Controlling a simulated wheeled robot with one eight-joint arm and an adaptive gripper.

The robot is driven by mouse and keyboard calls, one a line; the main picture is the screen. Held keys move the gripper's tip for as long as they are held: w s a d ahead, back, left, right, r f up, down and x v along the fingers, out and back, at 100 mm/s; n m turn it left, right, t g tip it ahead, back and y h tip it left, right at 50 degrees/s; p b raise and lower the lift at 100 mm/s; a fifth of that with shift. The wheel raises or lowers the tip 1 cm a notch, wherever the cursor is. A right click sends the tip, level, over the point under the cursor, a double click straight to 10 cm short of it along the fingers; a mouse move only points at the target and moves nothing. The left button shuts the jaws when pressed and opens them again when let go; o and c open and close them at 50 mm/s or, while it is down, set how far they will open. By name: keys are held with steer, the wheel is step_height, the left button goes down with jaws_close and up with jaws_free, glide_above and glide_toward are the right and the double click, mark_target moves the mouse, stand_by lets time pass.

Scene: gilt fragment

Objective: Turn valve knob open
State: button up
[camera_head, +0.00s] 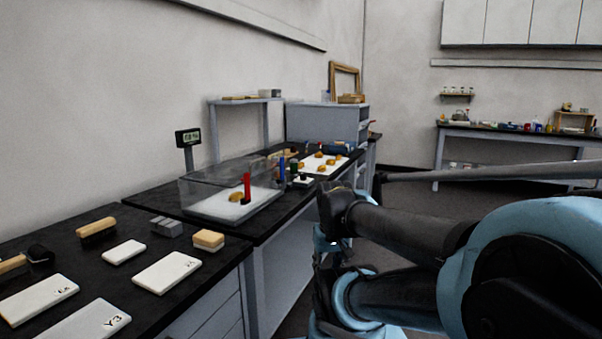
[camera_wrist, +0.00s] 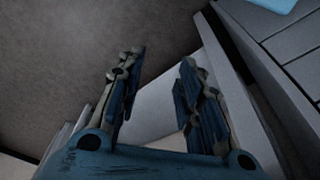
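I cannot make out a valve knob for certain in either view. In the head view a red upright piece (camera_head: 246,186) stands by the clear box (camera_head: 205,188), with a blue upright piece (camera_head: 281,168) and a small green piece (camera_head: 294,169) farther back; these are too small to identify. My gripper (camera_wrist: 160,78) shows in the wrist view with its two fingers apart and nothing between them. Behind the fingers are a pale panel and the grey floor. In the head view my arm is right of the bench, and its fingers are not clearly seen.
The dark bench (camera_head: 75,260) runs along the left wall. It bears white labelled cards (camera_head: 167,272), a brush (camera_head: 97,232), a tan-topped block (camera_head: 208,240) and a small display (camera_head: 188,138). A grey cabinet (camera_head: 328,124) stands behind. Another table (camera_head: 500,133) is at the far right.

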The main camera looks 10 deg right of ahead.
steer(key=shift+o, duration=1.2)
steer(key=shift+w, duration=0.1)
step_height(320, 180, up, 33)
steer(key=n+g, duration=0.2)
steer(key=n, duration=1.1)
glide_above(303, 176)
steer(key=w, duration=0.2)
steer(key=f, duration=1.7)
steer(key=shift+s+d, duration=0.15)
steer(key=shift+s, duration=0.05)
steer(key=shift+c, duration=0.6)
steer(key=shift+r, duration=0.1)
jaws_close()
